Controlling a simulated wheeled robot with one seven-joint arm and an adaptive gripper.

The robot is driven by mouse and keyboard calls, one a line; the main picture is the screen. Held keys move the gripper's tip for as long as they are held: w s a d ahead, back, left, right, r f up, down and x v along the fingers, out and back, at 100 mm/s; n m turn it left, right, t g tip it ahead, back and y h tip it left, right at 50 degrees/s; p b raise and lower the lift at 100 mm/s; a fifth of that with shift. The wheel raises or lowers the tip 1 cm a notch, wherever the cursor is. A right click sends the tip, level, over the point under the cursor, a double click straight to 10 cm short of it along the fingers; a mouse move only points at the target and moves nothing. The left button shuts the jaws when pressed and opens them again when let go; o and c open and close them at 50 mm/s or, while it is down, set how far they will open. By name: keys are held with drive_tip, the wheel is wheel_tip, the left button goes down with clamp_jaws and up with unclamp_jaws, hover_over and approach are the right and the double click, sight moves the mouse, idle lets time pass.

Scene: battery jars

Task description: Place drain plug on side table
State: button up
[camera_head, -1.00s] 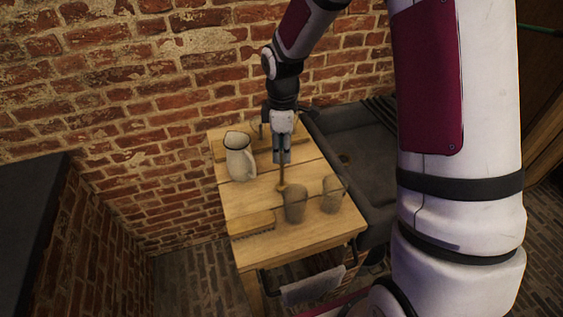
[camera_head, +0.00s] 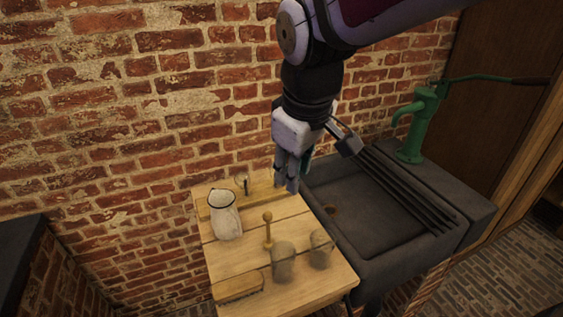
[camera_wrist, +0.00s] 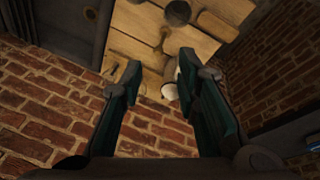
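The drain plug (camera_head: 267,231), a slim wooden stick with a knob on top and a round foot, stands upright on the wooden side table (camera_head: 236,262). In the wrist view the drain plug (camera_wrist: 161,40) shows beyond my fingertips, apart from them. My gripper (camera_head: 291,186) is above the table's back right edge, beside the sink, up and to the right of the plug. In the wrist view my gripper (camera_wrist: 159,72) has its fingers spread with nothing between them.
A white pitcher (camera_head: 226,217) stands left of the plug. Two grey jars (camera_head: 283,262) (camera_head: 321,250) stand in front and to the right. A brush (camera_head: 238,287) lies at the front left. The dark stone sink (camera_head: 375,225) with a green pump (camera_head: 416,120) is at right. A brick wall is behind.

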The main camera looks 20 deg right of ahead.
drive_tip(key=s+r+m+t, duration=0.2)
drive_tip(key=s+m, duration=0.3)
drive_tip(key=s, duration=0.5)
drive_tip(key=shift+s+a+r+y, duration=0.15)
drive_tip(key=shift+s+r+y, duration=0.05)
drive_tip(key=shift+r+y, duration=0.2)
